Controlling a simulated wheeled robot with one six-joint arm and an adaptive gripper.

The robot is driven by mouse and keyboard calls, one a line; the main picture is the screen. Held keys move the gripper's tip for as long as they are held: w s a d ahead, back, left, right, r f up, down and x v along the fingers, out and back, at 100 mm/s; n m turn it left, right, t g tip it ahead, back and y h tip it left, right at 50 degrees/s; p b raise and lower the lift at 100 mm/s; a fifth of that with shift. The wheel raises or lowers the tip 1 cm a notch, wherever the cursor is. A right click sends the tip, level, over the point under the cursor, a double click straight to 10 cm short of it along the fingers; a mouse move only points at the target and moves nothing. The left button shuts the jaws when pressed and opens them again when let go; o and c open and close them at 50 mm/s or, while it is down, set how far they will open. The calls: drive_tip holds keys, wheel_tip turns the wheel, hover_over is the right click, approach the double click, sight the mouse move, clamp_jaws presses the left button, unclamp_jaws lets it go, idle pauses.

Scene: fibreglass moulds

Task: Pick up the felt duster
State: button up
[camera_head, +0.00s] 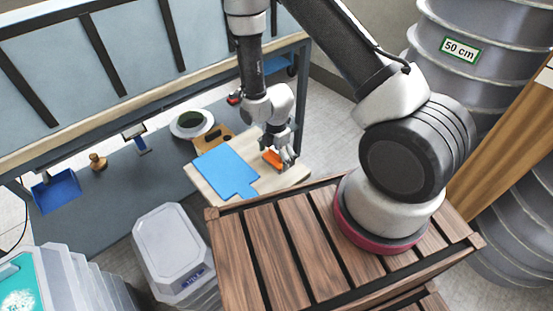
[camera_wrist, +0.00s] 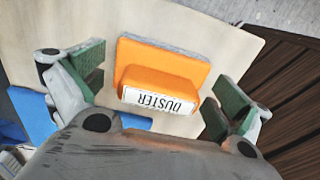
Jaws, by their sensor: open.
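The felt duster (camera_wrist: 163,75) is an orange block with a grey felt edge and a white label reading DUSTER. In the wrist view it lies on a pale board (camera_wrist: 218,30), between the green-padded fingers of my gripper (camera_wrist: 158,95). The gripper is open, with a finger on each side and a visible gap to the duster. In the head view the orange duster (camera_head: 271,158) shows at the right part of the board (camera_head: 205,187), partly hidden by my gripper (camera_head: 284,163) above it.
A blue flat sheet with a tab (camera_head: 225,172) lies left of the duster on the board. Behind are a bowl on a plate (camera_head: 191,122) and a brown block (camera_head: 212,136). A blue dustpan (camera_head: 56,190) and a wooden knob (camera_head: 97,161) are far left. A slatted wooden crate (camera_head: 285,245) stands in front.

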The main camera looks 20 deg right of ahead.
sight(276, 151)
drive_tip(key=c, duration=0.9)
drive_tip(key=shift+r, duration=0.1)
wheel_tip(276, 151, up, 10)
